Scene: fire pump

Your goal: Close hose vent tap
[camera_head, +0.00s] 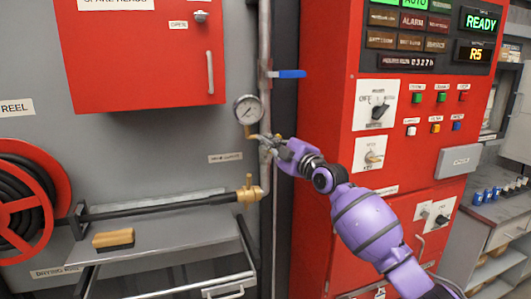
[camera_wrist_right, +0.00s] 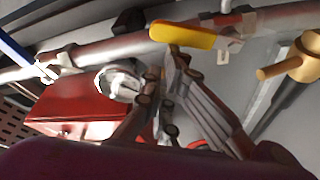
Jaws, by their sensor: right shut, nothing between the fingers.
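The tap's yellow lever (camera_wrist_right: 183,36) shows in the right wrist view, on the pipe between the round gauge and the brass fitting. It lies roughly along the pipe. In the head view the tap is small and mostly hidden by my right gripper (camera_head: 268,143), just below the gauge. My right gripper (camera_wrist_right: 162,70) is shut and empty; its fingertips are close beside the lever, and I cannot tell whether they touch it. My left gripper is not in view.
The pressure gauge (camera_head: 248,109) sits just above the gripper. A blue lever (camera_head: 288,74) is higher on the pipe. The brass valve (camera_head: 249,193) with the black hose is below. A red control cabinet (camera_head: 327,60) stands to the right, a red box (camera_head: 140,55) at upper left.

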